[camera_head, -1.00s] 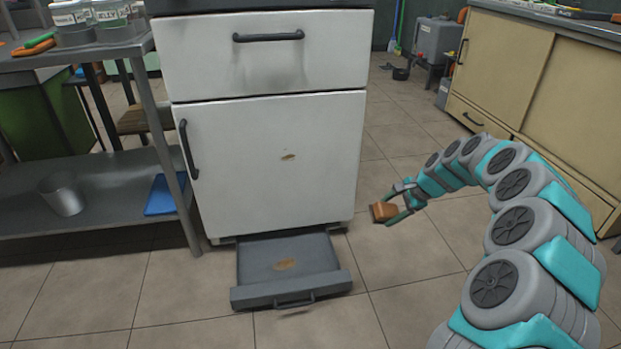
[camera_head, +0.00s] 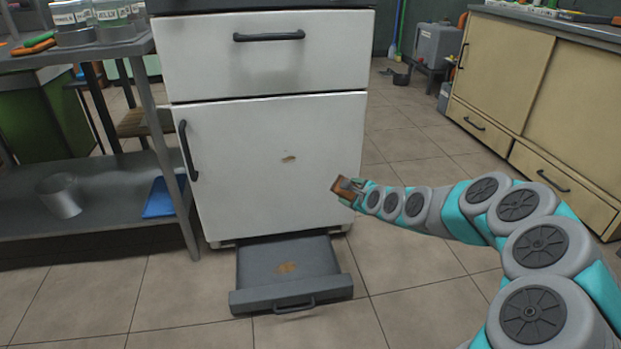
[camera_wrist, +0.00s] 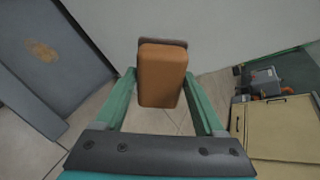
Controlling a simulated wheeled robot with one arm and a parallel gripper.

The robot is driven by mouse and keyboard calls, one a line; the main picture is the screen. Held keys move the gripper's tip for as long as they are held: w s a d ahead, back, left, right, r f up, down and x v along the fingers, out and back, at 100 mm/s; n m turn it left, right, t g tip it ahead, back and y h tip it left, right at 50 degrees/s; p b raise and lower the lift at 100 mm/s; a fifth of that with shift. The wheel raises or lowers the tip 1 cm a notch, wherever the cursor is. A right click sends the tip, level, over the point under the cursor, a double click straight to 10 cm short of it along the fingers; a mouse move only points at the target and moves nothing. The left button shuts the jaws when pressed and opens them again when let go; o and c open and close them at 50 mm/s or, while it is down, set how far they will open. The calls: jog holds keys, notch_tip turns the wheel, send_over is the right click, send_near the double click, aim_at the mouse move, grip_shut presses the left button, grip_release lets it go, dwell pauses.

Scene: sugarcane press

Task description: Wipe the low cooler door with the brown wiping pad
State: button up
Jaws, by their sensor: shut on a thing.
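The low cooler door (camera_head: 265,195) is the white lower front of the cabinet, closed, with a black handle at its left. A small brown smudge (camera_head: 289,158) marks it right of the middle. My gripper (camera_head: 350,189) is shut on the brown wiping pad (camera_head: 342,188), in front of the door's right edge. In the wrist view the pad (camera_wrist: 162,78) sits between the two green fingers, with the pale door surface behind it. I cannot tell whether the pad touches the door.
A grey drawer (camera_head: 290,262) stands pulled out below the door, with a brown stain on its floor. A metal shelf table (camera_head: 110,222) stands close on the left. Beige cabinets (camera_head: 545,95) stand at the right. Tiled floor is open between.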

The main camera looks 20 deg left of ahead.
jog(key=shift+a, duration=0.4)
jog(key=w+a+r+m+t, duration=0.1)
jog(key=a+r+t, duration=0.1)
jog(key=a, duration=0.4)
jog(key=w+a+r+m+t, duration=0.1)
jog(key=a+r+t, duration=0.1)
jog(key=a, duration=0.5)
jog(key=shift+w+a+m+t, duration=0.3)
jog(key=shift+m+t, duration=0.1)
jog(key=shift+t, duration=0.3)
jog(key=shift+w+a, duration=0.15)
jog(key=shift+b+x, duration=0.3)
jog(key=shift+x, duration=0.5)
dwell(0.3)
jog(key=shift+a+r, duration=0.1)
jog(key=shift+r, duration=0.05)
